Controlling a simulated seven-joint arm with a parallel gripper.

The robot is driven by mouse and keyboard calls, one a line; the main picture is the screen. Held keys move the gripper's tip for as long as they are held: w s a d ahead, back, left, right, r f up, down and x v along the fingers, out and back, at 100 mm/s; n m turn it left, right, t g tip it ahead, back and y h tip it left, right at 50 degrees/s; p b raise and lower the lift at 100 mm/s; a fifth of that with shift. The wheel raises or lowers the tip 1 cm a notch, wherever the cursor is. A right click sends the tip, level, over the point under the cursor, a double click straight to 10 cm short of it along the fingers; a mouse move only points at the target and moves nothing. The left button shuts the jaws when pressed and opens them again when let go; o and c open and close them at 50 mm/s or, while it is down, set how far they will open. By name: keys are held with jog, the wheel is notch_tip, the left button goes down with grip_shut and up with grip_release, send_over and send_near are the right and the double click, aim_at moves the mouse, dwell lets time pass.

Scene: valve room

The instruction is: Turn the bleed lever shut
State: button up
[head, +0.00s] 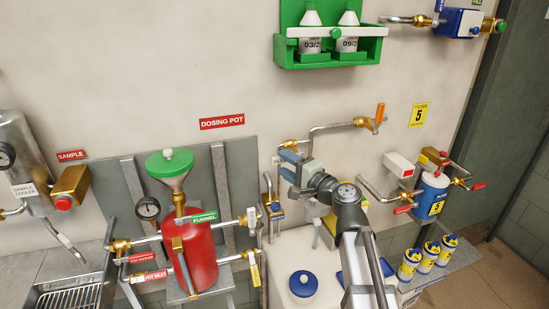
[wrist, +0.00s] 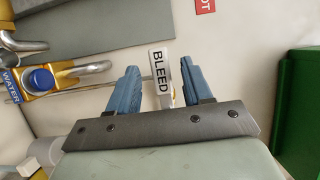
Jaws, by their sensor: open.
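A white plate marked BLEED (wrist: 161,72) stands upright in the wrist view, with a bit of brass beside its lower right. My gripper (wrist: 160,66) is open, with one blue finger on each side of the plate and a visible gap on both sides. I cannot tell whether the plate is the lever itself or a tag on it. In the head view my gripper (head: 282,164) is at the wall pipework, just below a brass fitting (head: 291,145). The bleed lever cannot be made out there.
A blue-capped WATER valve (wrist: 40,79) and pipes lie left in the wrist view; a green box (wrist: 298,115) is at right. In the head view, a red dosing pot (head: 197,255) stands left of my arm, and an orange-handled valve (head: 380,114) sits up right.

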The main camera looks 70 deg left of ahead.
aim_at(280, 161)
jog(key=shift+x, duration=2.7)
jog(key=shift+c, duration=0.3)
grip_shut()
